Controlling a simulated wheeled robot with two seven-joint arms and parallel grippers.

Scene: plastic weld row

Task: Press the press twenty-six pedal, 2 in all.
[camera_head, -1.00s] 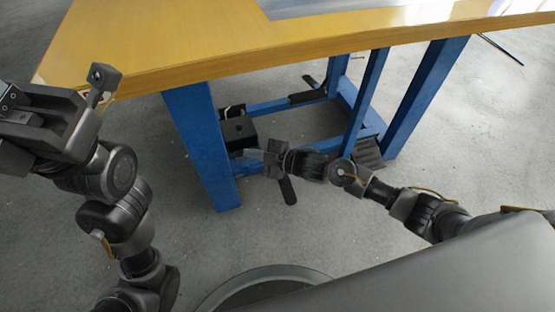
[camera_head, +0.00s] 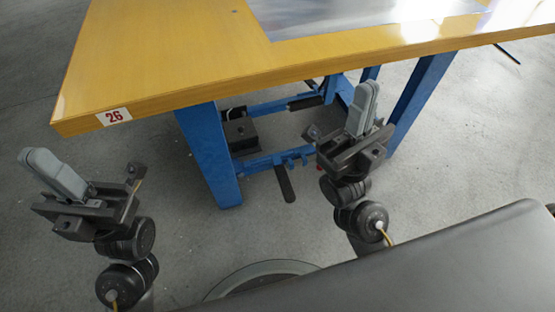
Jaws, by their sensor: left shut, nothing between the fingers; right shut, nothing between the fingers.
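The press table (camera_head: 190,65) has a yellow top with a white tag reading 26 (camera_head: 114,117) on its front edge. Under it, a dark elongated pedal-like bar (camera_head: 285,184) hangs from the blue lower frame near the floor, between the blue legs. A black box (camera_head: 240,134) sits on the frame behind it to the left. My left gripper (camera_head: 40,158) is shut and empty, raised at the left, in front of the table corner. My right gripper (camera_head: 368,93) is shut and empty, pointing up before the table edge, right of the bar and apart from it.
A second dark bar (camera_head: 306,102) is on the frame farther back. A blue leg (camera_head: 211,155) stands left of the dark bar and another blue leg (camera_head: 425,95) stands to the right. Grey floor (camera_head: 260,235) is clear in front. A grey sheet (camera_head: 370,12) lies on the tabletop.

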